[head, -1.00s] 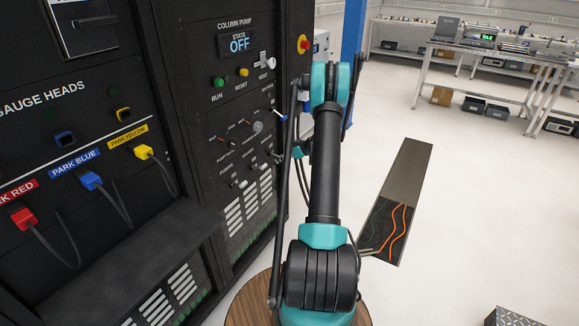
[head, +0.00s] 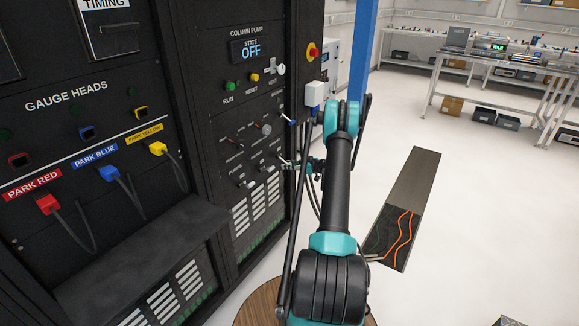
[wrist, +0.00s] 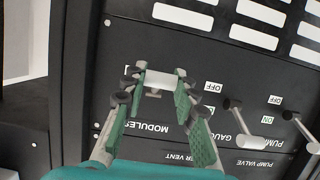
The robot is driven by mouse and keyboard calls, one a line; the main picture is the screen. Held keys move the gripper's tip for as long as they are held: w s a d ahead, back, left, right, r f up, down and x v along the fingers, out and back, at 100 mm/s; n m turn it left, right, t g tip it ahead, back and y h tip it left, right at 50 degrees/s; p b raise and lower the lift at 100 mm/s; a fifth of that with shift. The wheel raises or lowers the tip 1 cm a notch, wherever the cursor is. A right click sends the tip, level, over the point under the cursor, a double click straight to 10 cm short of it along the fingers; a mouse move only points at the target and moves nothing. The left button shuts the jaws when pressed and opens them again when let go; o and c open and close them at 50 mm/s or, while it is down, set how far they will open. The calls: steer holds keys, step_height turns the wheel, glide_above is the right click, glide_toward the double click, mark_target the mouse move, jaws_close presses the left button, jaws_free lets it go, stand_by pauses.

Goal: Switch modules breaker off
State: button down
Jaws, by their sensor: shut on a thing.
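The modules breaker handle (wrist: 158,80) is a pale bar between the fingertips of my gripper (wrist: 156,92) in the wrist view. My gripper is shut on it. The printed MODULES name lies below the handle, partly behind a finger. In this upside-down view the handle is level with the neighbouring OFF mark (wrist: 213,87). The gauge breaker (wrist: 240,125) and pump breaker (wrist: 300,130) have handles lower in the picture, tilted toward their names. In the head view my gripper (head: 288,164) is at the panel's right edge, small and partly hidden by my arm; the modules handle cannot be made out there.
The column pump panel (head: 250,100) shows state OFF, with a red emergency button (head: 313,52) at right. A black ledge (head: 150,255) juts out at lower left. A floor opening with cables (head: 395,235) lies right of my arm. The floor beyond is clear.

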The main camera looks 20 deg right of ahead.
steer(key=c, duration=1.2)
jaws_free()
steer(key=shift+o, duration=0.2)
steer(key=v, duration=1.2)
steer(key=shift+r, duration=0.1)
